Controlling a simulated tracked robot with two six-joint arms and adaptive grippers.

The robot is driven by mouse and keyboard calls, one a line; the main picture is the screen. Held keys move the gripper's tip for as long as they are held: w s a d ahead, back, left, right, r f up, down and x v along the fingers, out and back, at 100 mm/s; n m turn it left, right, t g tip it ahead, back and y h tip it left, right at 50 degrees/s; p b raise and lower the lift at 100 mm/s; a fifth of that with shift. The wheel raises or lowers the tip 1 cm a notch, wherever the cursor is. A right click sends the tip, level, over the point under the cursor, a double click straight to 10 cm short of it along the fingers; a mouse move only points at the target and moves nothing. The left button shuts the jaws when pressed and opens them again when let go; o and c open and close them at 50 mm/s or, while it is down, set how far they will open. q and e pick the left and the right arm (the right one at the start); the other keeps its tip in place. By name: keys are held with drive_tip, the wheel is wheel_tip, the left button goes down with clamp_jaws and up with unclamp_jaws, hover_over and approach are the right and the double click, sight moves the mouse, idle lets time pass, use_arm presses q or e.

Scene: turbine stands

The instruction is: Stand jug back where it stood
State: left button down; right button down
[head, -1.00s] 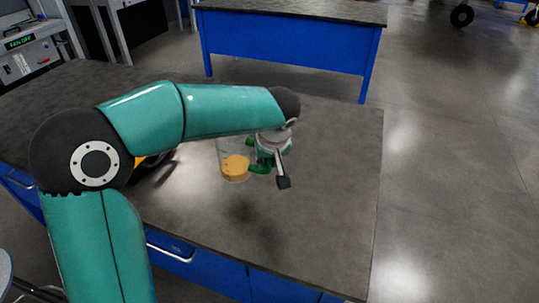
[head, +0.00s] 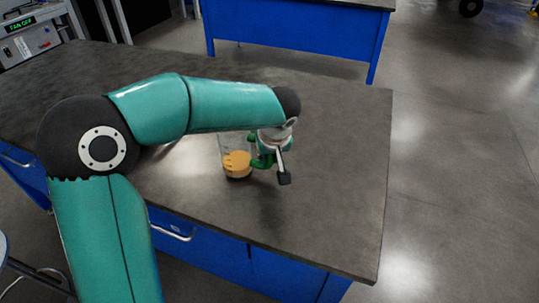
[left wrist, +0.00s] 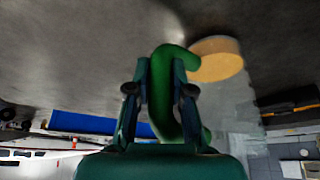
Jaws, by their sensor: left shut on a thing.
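The jug (head: 237,166) is clear, with orange liquid in its bottom and a green handle. It looks about upright over the grey table top. My left gripper (head: 274,166) is at its right side, shut on the green handle. In the left wrist view the handle (left wrist: 165,85) passes between the two fingers (left wrist: 161,78), and the jug's orange bottom (left wrist: 217,58) shows at the upper right. A dark shadow lies on the table near the jug. I cannot tell whether its base touches the table. My right gripper is out of view.
The table top (head: 330,190) is bare around the jug, with its right edge beyond the gripper. My left arm hides part of the table on the left. A second blue table (head: 290,30) stands behind. An orange and black item (left wrist: 290,108) shows in the left wrist view.

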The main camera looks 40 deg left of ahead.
use_arm(q)
drive_tip(key=shift+f+b, duration=0.25)
drive_tip(key=shift+b, duration=0.05)
drive_tip(key=c, duration=0.8)
unclamp_jaws()
drive_tip(key=shift+p+v, duration=1.35)
drive_tip(key=shift+v, duration=2.2)
